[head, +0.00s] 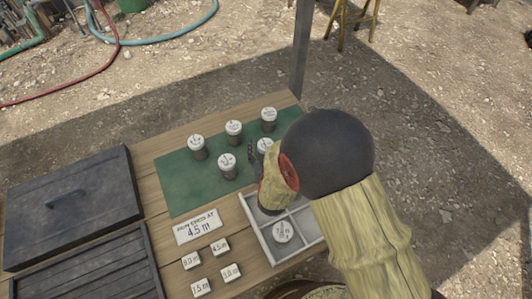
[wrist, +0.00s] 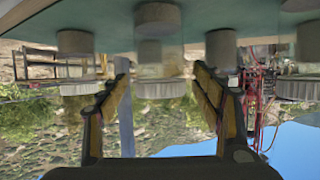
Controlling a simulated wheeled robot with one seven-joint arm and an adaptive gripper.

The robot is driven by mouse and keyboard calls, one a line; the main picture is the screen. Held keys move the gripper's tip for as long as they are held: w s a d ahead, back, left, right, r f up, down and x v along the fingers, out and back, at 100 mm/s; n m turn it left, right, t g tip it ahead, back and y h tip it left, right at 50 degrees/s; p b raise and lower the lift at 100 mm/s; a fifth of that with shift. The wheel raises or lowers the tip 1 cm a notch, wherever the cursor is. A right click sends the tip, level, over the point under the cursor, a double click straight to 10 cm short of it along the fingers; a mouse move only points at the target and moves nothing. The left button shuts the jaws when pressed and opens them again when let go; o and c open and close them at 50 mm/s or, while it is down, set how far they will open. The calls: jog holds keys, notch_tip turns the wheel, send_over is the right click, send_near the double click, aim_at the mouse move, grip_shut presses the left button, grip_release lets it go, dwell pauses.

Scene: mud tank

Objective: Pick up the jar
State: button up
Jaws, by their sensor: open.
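Several white-lidded glass jars with dark contents stand on a green mat (head: 182,183): a back-right jar (head: 268,119), a back-middle jar (head: 234,132), a left jar (head: 198,147), a front jar (head: 228,168) and a right jar (head: 265,146), partly hidden by my arm. The task does not say which jar. My gripper (head: 258,160) is beside the right jar, largely hidden behind my wrist. In the upside-down wrist view, my gripper (wrist: 160,68) is open, and a jar (wrist: 155,88) shows between its fingers, apparently beyond the tips; contact is not visible.
A grey divided tray (head: 254,228) at the front right holds another lidded jar (head: 283,232). A dark lidded box (head: 75,205) fills the table's left. A post (head: 301,45) stands behind.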

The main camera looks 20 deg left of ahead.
jog(key=shift+w+a+f, duration=0.15)
jog(key=shift+w, duration=0.1)
jog(key=shift+c, duration=1.2)
jog(key=c, duration=1.3)
jog(key=shift+c, duration=0.2)
